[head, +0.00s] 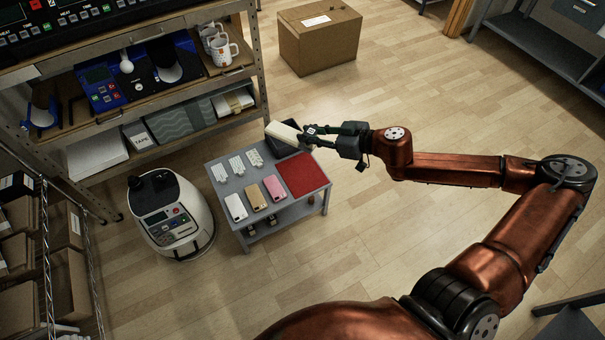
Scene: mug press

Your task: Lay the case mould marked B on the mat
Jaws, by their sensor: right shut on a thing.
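My right gripper (322,136) is shut on a cream, block-like mould (282,131). It holds the mould near the back edge of the small grey table, above and behind the red mat (304,176). Part of the mould is hidden by the fingers, and I cannot read a letter on it. The red mat lies flat and bare at the right side of the table top. My left gripper is out of view.
The grey table (226,189) also bears white, gold (256,199) and pink (275,188) phone cases, and several pale ribbed pieces (236,166). A dark bin (277,150) sits behind the mat. A white machine (170,215) stands left; shelves with mugs (224,50) stand behind.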

